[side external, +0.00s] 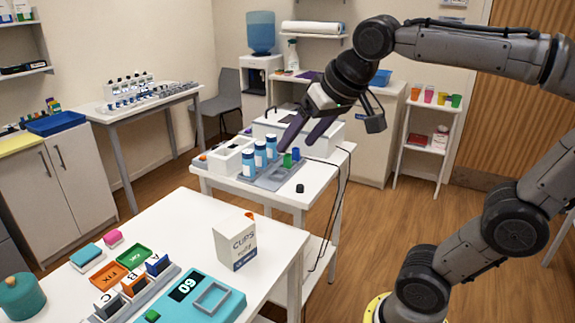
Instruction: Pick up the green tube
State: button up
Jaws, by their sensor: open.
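A small green tube (287,160) stands upright at the right end of a grey rack (271,178) on the white middle table. A small blue tube (296,154) is close beside it on the right. My gripper (296,147) points down above this end of the rack, with its two dark fingers apart and nothing visible between them. The left fingertip is just above the green tube in the picture. I cannot tell from this single view how far the fingers are from it in depth.
Several blue bottles (260,155) with white labels stand left of the green tube. A small black cap (300,188) lies right of the rack. A white box (330,135) stands behind.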

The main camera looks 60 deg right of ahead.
jog(key=w+d+r+m+h, duration=0.1)
jog(key=w+d+r+m, duration=0.2)
jog(key=w, duration=0.4)
jog(key=m+g+h, duration=0.2)
jog(key=m+g, duration=0.3)
jog(key=m, duration=0.1)
send_over(287, 156)
jog(key=a, duration=0.3)
notch_tip(287, 156, down, 25)
jog(key=shift+s+d+f, duration=0.1)
jog(key=shift+d+f, duration=0.25)
jog(key=shift+f, duration=0.55)
jog(key=shift+s+d+f, duration=0.15)
jog(key=shift+d+f, duration=0.15)
jog(key=shift+f, duration=0.65)
jog(key=shift+s+d+f, duration=0.1)
jog(key=shift+d+f, duration=0.25)
jog(key=shift+f, duration=0.55)
grip_shut()
